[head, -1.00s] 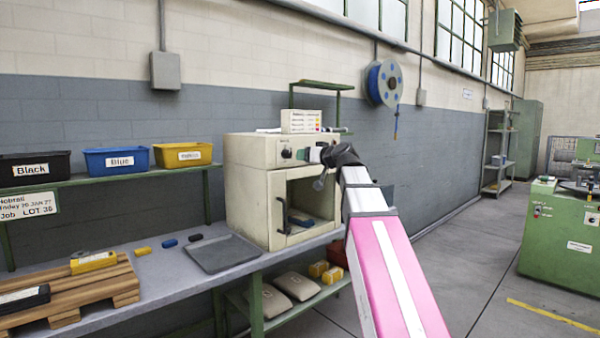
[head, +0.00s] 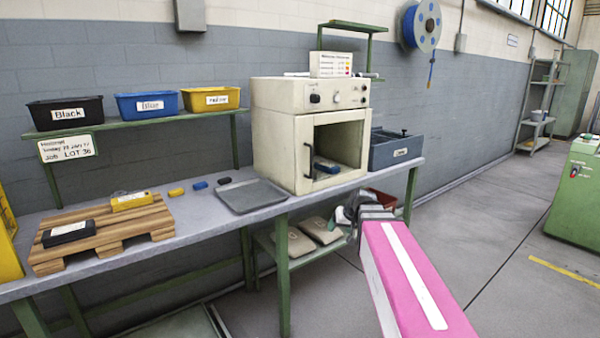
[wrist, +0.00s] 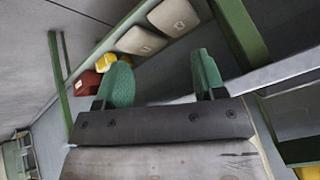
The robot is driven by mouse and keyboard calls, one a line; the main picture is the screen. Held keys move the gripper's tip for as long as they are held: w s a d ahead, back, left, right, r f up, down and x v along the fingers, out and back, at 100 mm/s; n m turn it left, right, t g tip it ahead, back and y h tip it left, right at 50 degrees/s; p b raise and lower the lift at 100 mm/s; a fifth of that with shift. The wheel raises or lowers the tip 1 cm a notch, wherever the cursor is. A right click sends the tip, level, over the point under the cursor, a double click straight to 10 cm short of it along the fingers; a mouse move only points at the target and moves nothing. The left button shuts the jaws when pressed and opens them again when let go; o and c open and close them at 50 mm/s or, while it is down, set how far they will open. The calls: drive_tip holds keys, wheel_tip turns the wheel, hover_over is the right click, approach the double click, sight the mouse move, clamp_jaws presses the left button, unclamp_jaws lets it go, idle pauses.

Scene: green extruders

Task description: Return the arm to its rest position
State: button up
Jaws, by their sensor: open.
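My arm shows in the head view as a pink and white link in the lower right. My gripper (head: 343,215) is at its far end, below the front edge of the workbench (head: 340,185), in front of the lower shelf. In the wrist view my gripper (wrist: 160,75) has its two green-padded fingers wide apart with nothing between them. Beyond the fingers are the lower shelf and two pale sacks (wrist: 158,28).
An oven (head: 283,145) with its front opening uncovered stands on the bench beside a grey tray (head: 250,196) and a dark blue bin (head: 395,150). A wooden pallet (head: 100,240) is at left. Green bench legs (head: 283,270) stand near my gripper.

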drive_tip(key=s+d+f+g+h, duration=0.2)
drive_tip(key=s+f, duration=0.5)
drive_tip(key=f, duration=0.2)
drive_tip(key=s+d+f+m+g+h, duration=0.1)
drive_tip(key=s+d+f+g, duration=0.1)
drive_tip(key=s+f, duration=0.6)
drive_tip(key=shift+s+f+m+g+h, duration=0.25)
drive_tip(key=shift+f+g+h, duration=0.2)
drive_tip(key=shift+g, duration=0.25)
